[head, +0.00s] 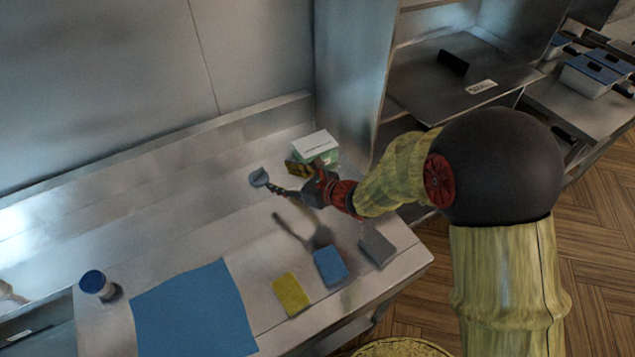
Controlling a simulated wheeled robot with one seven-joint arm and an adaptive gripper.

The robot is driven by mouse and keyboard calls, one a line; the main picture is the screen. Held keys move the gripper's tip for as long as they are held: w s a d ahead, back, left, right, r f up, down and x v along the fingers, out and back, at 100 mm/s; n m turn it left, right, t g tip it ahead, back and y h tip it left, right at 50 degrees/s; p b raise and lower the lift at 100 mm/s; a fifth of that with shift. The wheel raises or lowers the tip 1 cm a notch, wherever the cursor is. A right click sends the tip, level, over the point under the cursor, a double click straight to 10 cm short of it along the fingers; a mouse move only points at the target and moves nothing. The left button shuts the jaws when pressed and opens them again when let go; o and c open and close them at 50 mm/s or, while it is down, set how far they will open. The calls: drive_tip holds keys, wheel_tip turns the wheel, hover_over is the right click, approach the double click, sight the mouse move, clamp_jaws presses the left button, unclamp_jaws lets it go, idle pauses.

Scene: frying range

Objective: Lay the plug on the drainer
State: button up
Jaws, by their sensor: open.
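My gripper (284,184) reaches left from my arm, low over the steel counter (190,195). It is open. A small grey-blue piece (259,177) shows at its far left end; I cannot tell whether it is a fingertip or a separate thing such as the plug. I cannot pick out the plug with certainty. No separate drainer rack shows; I cannot tell which part of the steel top is the drainer.
A green and white box (316,146) and a dark yellow item (297,168) stand close behind my gripper. Yellow (291,295), blue (330,266) and grey (377,248) pads lie in front. A blue mat (195,312) and blue-capped jar (97,284) are at left.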

drive_tip(key=shift+r, duration=0.1)
drive_tip(key=s+d+r+n+g, duration=0.1)
drive_tip(key=s+r+n+g, duration=0.2)
drive_tip(key=s+r+n, duration=0.45)
drive_tip(key=s+d+r+n+g, duration=0.1)
drive_tip(key=s+r+n+g, duration=0.3)
drive_tip(key=s+n, duration=0.5)
drive_tip(key=s+d+r+n+t+h, duration=0.1)
drive_tip(key=s+d+n+h, duration=0.2)
drive_tip(key=d, duration=0.4)
drive_tip(key=s+d+r+n+t+h, duration=0.1)
drive_tip(key=s+d+r+n+h, duration=0.1)
drive_tip(key=s+d, duration=0.3)
drive_tip(key=s+d+r+n+t+h, duration=0.1)
drive_tip(key=s+d+n+h, duration=0.3)
drive_tip(key=d, duration=0.5)
drive_tip(key=shift+s+d+r+n+h, duration=0.35)
drive_tip(key=shift+r+n+h, duration=0.1)
drive_tip(key=shift+r+h, duration=0.25)
drive_tip(key=shift+c, duration=0.8)
